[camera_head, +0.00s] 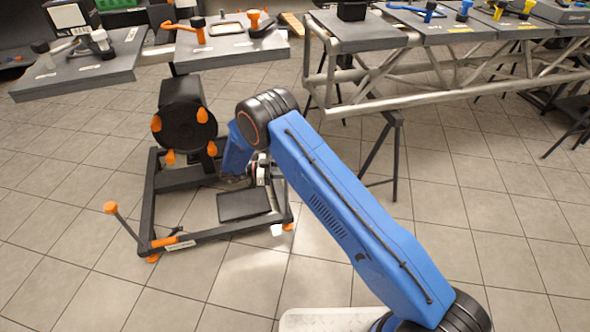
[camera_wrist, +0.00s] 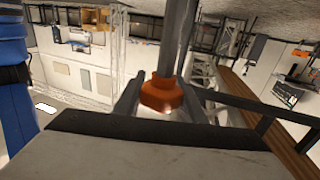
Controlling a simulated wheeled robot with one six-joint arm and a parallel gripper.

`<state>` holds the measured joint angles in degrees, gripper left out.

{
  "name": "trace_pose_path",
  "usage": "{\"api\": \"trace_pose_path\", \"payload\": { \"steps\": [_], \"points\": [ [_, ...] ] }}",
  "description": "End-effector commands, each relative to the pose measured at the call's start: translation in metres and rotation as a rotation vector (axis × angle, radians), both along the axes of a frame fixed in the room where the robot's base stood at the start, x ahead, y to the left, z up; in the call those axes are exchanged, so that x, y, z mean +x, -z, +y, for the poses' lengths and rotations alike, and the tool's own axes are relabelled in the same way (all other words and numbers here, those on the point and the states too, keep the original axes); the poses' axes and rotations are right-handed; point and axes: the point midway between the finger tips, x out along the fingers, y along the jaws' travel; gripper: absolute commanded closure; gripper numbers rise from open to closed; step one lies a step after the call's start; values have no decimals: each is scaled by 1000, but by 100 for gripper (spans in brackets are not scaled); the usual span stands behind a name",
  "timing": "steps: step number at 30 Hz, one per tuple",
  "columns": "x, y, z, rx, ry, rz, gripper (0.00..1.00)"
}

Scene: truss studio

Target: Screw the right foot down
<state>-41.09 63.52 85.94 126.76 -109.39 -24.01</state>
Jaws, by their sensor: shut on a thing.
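In the wrist view, an orange foot (camera_wrist: 162,96) sits between the two dark fingers of my gripper (camera_wrist: 160,88). The fingers are shut on it from both sides, and a grey post runs upward in the picture from it. In the head view, the black frame stand (camera_head: 205,234) rests on the floor, and a bit of orange at its near right corner is the right foot (camera_head: 287,227). My wrist is beside the stand's right side, and the blue arm hides part of that side. The fingertips cannot be made out there.
An orange-handled lever (camera_head: 111,208) rises at the stand's left corner, near another orange foot (camera_head: 152,258). A black round head with orange knobs (camera_head: 184,120) stands above the frame. A truss table (camera_head: 450,90) and a grey worktop (camera_head: 75,75) are behind. The near-left floor is clear.

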Motion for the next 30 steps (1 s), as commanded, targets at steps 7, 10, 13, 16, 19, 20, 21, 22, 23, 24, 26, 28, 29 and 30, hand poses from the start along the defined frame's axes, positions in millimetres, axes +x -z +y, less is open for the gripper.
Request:
{"api": "trace_pose_path", "payload": {
  "steps": [7,10,13,16,19,20,21,22,23,24,26,28,29,30],
  "points": [
    [0,0,-2,-2,2,1,86],
    [0,0,-1,-2,2,1,52],
    [0,0,-1,-1,1,1,45],
    [0,0,-1,-1,1,1,45],
    [0,0,-1,-1,0,1,45],
    [0,0,-1,-1,-2,1,45],
    [0,0,0,-1,-8,0,45],
    [1,0,0,-1,-16,0,45],
    [1,0,0,-1,-26,0,45],
    [1,0,0,-2,-43,1,45],
    [2,0,0,-2,-82,1,45],
    [4,-1,1,-2,-140,2,45],
    [5,-1,1,-2,-169,1,45],
    [7,-1,1,-2,-209,1,45]
  ]
}}
